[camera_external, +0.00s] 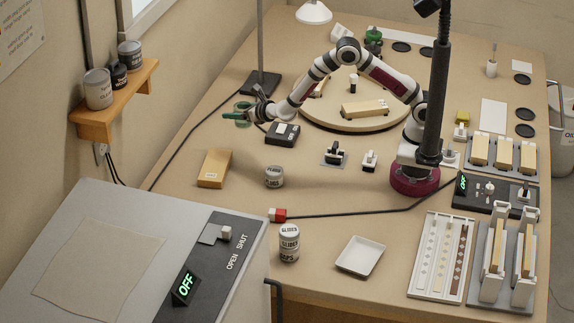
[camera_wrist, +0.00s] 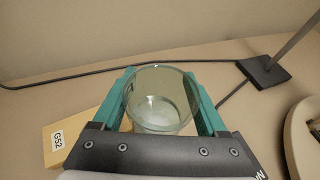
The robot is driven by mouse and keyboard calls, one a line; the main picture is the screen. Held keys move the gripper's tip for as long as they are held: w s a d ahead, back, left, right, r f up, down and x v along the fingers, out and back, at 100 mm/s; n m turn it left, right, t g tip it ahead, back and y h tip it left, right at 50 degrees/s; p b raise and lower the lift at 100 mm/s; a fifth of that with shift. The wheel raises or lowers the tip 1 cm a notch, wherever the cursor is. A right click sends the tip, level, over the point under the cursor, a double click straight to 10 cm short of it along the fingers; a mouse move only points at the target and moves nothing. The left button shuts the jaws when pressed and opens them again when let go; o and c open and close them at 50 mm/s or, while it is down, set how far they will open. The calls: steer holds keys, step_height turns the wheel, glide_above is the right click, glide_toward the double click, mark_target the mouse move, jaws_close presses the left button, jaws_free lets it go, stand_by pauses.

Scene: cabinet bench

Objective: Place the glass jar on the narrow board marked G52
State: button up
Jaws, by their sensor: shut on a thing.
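My gripper (camera_external: 243,112) has teal fingers and is shut on the glass jar (camera_wrist: 160,98), a clear open-topped jar, upright between the fingers in the wrist view. In the external view the jar (camera_external: 243,105) shows only as a small pale green shape at the fingertips. The board marked G52 (camera_wrist: 62,136) lies left of the jar in the wrist view, partly hidden by the gripper body. A tan wooden block (camera_external: 214,168) in the external view, nearer the camera than the gripper, appears to be this board; its label is unreadable there. The jar is apart from the board.
A black stand base (camera_external: 262,84) with a pole is near my gripper. A black box (camera_external: 282,134) and a grey tin (camera_external: 274,177) stand right of the block. A black cable (camera_external: 205,121) runs along the left table edge. A round turntable (camera_external: 350,118) lies right. The board's top looks bare.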

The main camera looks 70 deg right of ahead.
steer(key=w+a+f, duration=0.1)
steer(key=a, duration=0.1)
steer(key=w+a+f, duration=0.1)
steer(key=a+f, duration=0.1)
steer(key=a, duration=0.1)
steer(key=w+a+f, duration=0.1)
steer(key=a+f, duration=0.1)
steer(key=a, duration=0.1)
steer(key=shift+w+f, duration=0.1)
steer(key=shift+f, duration=2.05)
steer(key=shift+f, duration=0.1)
steer(key=o, duration=1.4)
